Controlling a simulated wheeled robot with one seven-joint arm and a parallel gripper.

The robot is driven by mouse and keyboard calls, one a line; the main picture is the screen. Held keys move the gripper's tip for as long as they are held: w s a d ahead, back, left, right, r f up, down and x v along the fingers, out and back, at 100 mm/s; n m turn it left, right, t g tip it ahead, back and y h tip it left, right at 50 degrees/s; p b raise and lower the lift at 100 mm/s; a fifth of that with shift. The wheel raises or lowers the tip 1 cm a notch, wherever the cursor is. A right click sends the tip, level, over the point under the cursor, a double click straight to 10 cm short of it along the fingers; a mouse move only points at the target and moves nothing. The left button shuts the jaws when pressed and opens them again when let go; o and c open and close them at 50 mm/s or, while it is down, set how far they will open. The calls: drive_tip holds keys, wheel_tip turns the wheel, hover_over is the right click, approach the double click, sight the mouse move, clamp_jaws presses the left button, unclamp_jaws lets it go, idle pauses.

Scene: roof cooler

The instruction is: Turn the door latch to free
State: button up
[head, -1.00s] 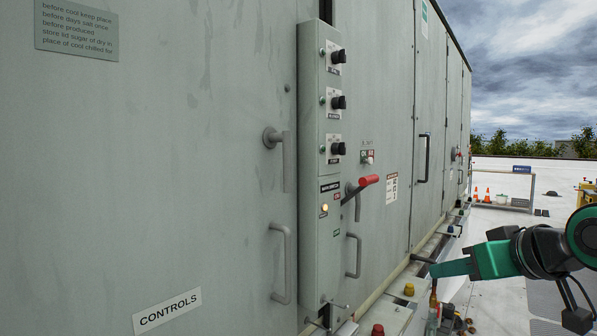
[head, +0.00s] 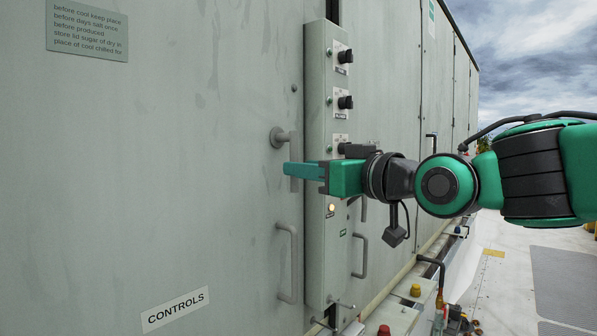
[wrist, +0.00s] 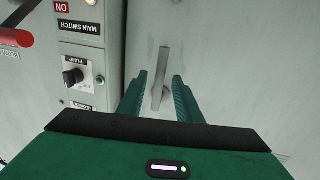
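The door latch is a grey lever (head: 293,151) on a round boss, on the pale green panel door in the head view. Its lever points straight down from the boss. My gripper (head: 290,169) reaches in from the right, with its green fingers at the lower part of the lever and hiding some of it. In the wrist view, my gripper (wrist: 160,76) is open, and the latch lever (wrist: 163,62) stands between the two fingers, with a visible gap on each side. The boss shows between the fingers, nearer the palm.
A control box (head: 317,75) with black knobs stands right of the latch, partly behind my gripper. A fixed grey pull handle (head: 293,262) is below the latch.

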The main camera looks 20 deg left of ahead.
drive_tip(key=shift+x, duration=2)
